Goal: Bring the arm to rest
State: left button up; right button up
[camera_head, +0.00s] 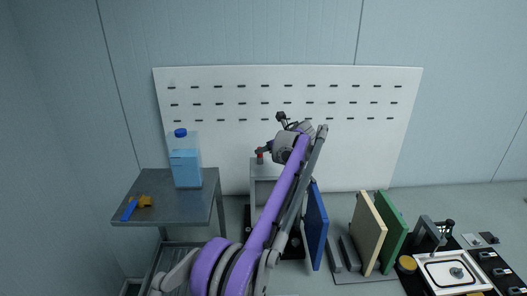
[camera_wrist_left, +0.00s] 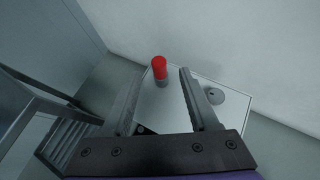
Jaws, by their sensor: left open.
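My left arm, purple and grey, reaches up from the bottom of the head view. Its left gripper (camera_head: 262,150) is at the far end, in front of the white panel and close to a small red cylinder (camera_head: 260,159) on a grey box-like stand (camera_head: 257,172). In the left wrist view the gripper (camera_wrist_left: 166,80) is open, with nothing held between its fingers. The red cylinder (camera_wrist_left: 159,67) stands on the light top (camera_wrist_left: 170,108) beyond the fingertips. My right gripper is not in view.
A grey cart (camera_head: 150,183) at left holds a blue-capped jug (camera_head: 186,165) and a blue-and-orange tool (camera_head: 135,206). The slotted white panel (camera_head: 350,140) stands behind. Upright blue (camera_head: 315,225), cream (camera_head: 369,232) and green (camera_head: 393,232) boards and a white tray (camera_head: 452,286) are at right.

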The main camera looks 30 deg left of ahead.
pick_arm(q)
jog(key=v, duration=0.8)
jog(key=s+d+f+n+h, duration=0.3)
jog(key=s+d+f+n, duration=0.2)
jog(key=s, duration=0.8)
jog(key=s+d+f+n+h, duration=0.3)
jog(key=s+d+f+n, duration=0.3)
jog(key=s+f+n, duration=0.4)
jog(key=s+d+f+n+h, duration=0.3)
jog(key=s+d+f+n, duration=0.3)
jog(key=s, duration=1.2)
notch_tip(320, 180, down, 4)
jog(key=n, duration=0.2)
jog(key=shift+r+n+t+h, duration=0.2)
jog(key=shift+n+t+h, duration=0.1)
jog(key=shift+h, duration=0.1)
